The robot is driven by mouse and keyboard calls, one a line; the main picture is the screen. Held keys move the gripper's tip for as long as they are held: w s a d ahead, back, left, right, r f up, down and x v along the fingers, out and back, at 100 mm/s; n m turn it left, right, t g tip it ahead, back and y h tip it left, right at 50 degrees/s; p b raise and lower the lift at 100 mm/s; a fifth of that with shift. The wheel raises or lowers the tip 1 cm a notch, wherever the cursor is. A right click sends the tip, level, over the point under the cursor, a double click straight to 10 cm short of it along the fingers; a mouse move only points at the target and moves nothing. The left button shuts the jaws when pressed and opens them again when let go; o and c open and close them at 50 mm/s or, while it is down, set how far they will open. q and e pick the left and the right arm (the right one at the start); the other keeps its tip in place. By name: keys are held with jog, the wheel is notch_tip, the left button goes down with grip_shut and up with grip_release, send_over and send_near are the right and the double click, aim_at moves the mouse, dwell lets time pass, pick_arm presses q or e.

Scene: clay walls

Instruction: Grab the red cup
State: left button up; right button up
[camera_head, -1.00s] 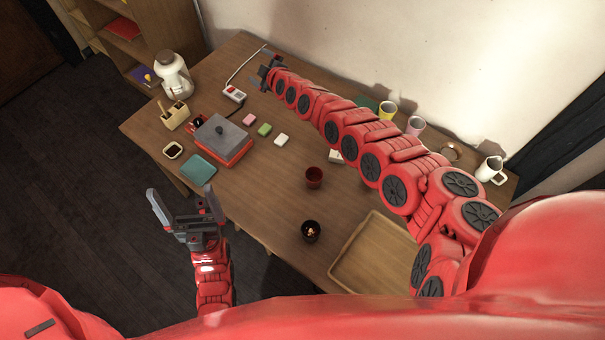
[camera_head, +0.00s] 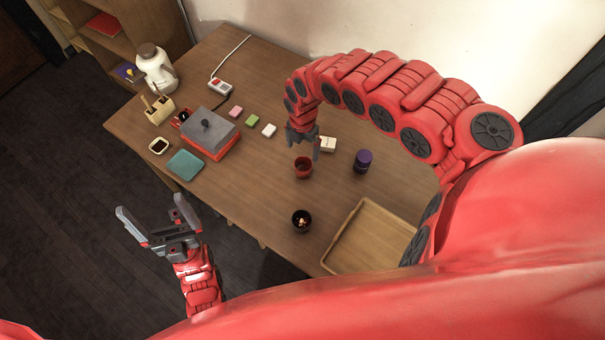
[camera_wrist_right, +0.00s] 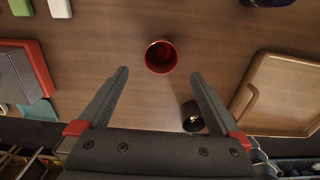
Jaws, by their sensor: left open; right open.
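The red cup (camera_head: 303,168) stands upright on the wooden table. My right gripper (camera_head: 302,146) is open just behind it and above the table, pointing down. In the right wrist view the red cup (camera_wrist_right: 160,57) lies ahead of the gap between the open fingers of my right gripper (camera_wrist_right: 158,78); nothing is between them. My left gripper (camera_head: 147,217) is open and empty off the table's front left edge.
A dark cup (camera_head: 301,220) stands in front of the red cup; it also shows in the right wrist view (camera_wrist_right: 192,116). A wooden tray (camera_head: 345,262) lies to the right. A purple container (camera_head: 362,161) and a white block (camera_head: 327,144) are near. A red box (camera_head: 211,133) stands left.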

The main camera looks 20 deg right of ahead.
jog(key=shift+s+f, duration=0.15)
jog(key=shift+f, duration=4.6)
jog(key=c, duration=1.5)
